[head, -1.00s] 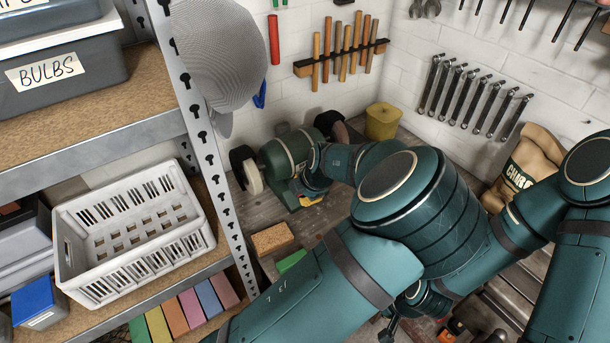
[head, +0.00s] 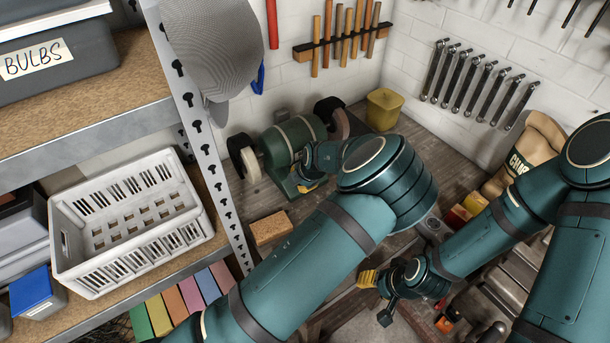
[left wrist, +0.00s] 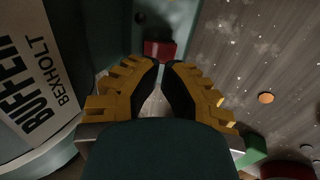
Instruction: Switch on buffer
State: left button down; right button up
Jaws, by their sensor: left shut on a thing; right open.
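The buffer (head: 288,143) is a green bench machine with a pale wheel (head: 250,166) on its left and a darker wheel on its right. It stands on the bench at the back. My left gripper (head: 312,184) is at its front base, its fingers small and partly hidden by my arm. In the left wrist view, the left gripper's yellow fingers (left wrist: 166,68) close together at a small red part (left wrist: 160,50), beside the "BUFFER BEXHOLT" label (left wrist: 38,90). Their exact contact is dark. My right gripper (head: 377,298) is open and empty, low in the middle.
The metal shelf upright (head: 203,140) stands left of the buffer, with a white crate (head: 130,240) on the shelf. A tan block (head: 271,228) lies on the bench in front. A yellow pot (head: 384,109) stands right of the buffer. Tools hang on the wall.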

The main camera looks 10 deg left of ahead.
pick_arm(q)
jog(key=shift+x, duration=0.95)
